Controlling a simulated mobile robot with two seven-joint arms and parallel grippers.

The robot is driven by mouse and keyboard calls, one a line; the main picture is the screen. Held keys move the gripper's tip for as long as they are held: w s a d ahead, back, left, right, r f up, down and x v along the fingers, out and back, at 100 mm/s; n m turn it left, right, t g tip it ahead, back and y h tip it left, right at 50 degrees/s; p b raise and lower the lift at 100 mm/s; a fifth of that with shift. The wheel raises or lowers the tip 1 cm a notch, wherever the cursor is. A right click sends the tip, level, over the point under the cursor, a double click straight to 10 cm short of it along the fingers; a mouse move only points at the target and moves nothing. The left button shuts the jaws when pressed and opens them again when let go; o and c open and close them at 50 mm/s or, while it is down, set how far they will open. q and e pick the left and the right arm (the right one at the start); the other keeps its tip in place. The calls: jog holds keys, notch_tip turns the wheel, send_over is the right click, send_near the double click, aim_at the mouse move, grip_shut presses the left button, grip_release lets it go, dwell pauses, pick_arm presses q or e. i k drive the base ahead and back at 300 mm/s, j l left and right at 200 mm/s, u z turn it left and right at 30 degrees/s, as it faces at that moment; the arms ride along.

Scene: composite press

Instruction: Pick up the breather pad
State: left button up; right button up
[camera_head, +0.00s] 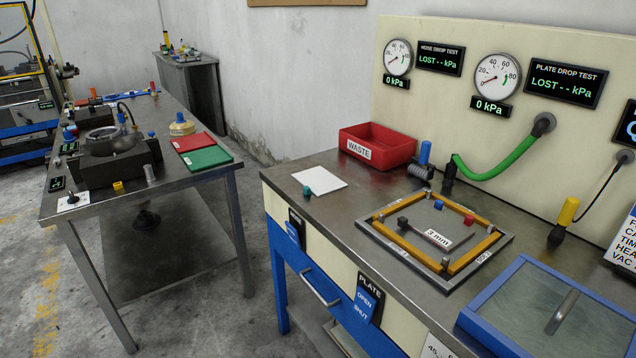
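A thin white square pad (322,177), which looks like the breather pad, lies flat on the left part of the near metal bench. A small teal knob (307,191) stands at its front left edge; I cannot tell if it is fixed to the pad. Neither of my grippers shows in the head view.
A red WASTE bin (378,153) stands behind the pad. To its right are a plate with an orange frame (458,268) and small blocks, a green hose (505,160) and a blue-framed glass lid (497,309). The bench (345,215) is clear just right of the pad.

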aim_at(317, 181)
jog(key=z, duration=0.8)
jog(key=i+j+z, duration=0.2)
jog(key=j+z, duration=0.15)
jog(key=j, duration=0.15)
jog(key=i+j, duration=0.1)
jog(key=j, duration=0.3)
jog(key=i+j, duration=0.1)
jog(key=j, duration=0.3)
